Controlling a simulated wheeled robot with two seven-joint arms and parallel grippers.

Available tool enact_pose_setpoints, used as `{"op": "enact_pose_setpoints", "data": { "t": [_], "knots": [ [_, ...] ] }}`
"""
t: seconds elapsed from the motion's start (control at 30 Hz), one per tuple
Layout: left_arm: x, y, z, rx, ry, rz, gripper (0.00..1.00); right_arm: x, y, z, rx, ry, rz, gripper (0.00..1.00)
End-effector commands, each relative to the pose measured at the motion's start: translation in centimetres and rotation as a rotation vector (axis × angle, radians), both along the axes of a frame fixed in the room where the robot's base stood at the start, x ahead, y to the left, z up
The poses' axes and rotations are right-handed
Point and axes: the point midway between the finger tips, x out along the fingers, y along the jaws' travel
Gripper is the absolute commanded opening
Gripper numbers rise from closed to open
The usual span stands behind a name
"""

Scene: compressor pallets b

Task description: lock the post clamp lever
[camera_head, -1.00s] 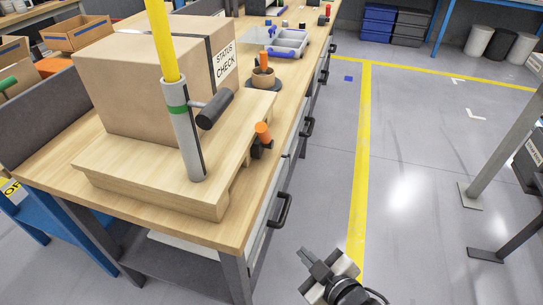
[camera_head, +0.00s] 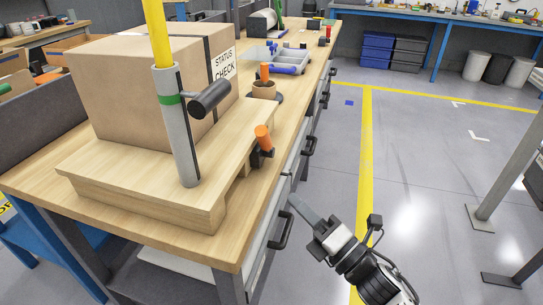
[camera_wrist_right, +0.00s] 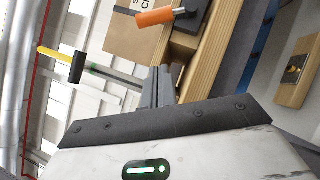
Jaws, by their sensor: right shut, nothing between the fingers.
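A grey post clamp (camera_head: 178,135) with a green band stands upright on a wooden pallet (camera_head: 140,180), and a yellow pole (camera_head: 157,35) rises from it. Its black lever (camera_head: 209,99) sticks out to the right, angled upward. In the right wrist view the lever (camera_wrist_right: 78,67) and yellow pole (camera_wrist_right: 52,55) show at upper left. My right gripper (camera_head: 299,204) is shut and empty, in front of the bench drawers, below and right of the lever and apart from it. Its fingers (camera_wrist_right: 160,87) also show in the wrist view. My left gripper is out of view.
A cardboard box (camera_head: 130,90) sits on the pallet behind the post. An orange-handled clamp (camera_head: 263,140) is at the pallet's right edge, between gripper and post.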

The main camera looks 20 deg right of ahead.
Motion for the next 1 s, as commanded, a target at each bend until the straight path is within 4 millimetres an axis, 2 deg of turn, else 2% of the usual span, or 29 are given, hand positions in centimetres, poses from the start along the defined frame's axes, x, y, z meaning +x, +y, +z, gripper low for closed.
{"op": "enact_pose_setpoints", "data": {
  "t": [0.4,0.5,0.7,1.0],
  "knots": [
    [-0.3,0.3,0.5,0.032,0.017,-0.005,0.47,7.5,3.7,2.8,0.002,-0.002,0.001,0.00],
    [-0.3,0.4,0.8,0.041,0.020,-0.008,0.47,8.9,3.1,3.6,-0.003,-0.002,-0.002,0.00],
    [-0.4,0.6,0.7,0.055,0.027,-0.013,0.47,10.4,2.5,4.4,0.000,0.000,0.000,0.00],
    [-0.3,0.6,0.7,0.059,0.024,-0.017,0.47,10.7,2.4,4.4,0.001,0.002,0.000,0.00]
  ]
}}
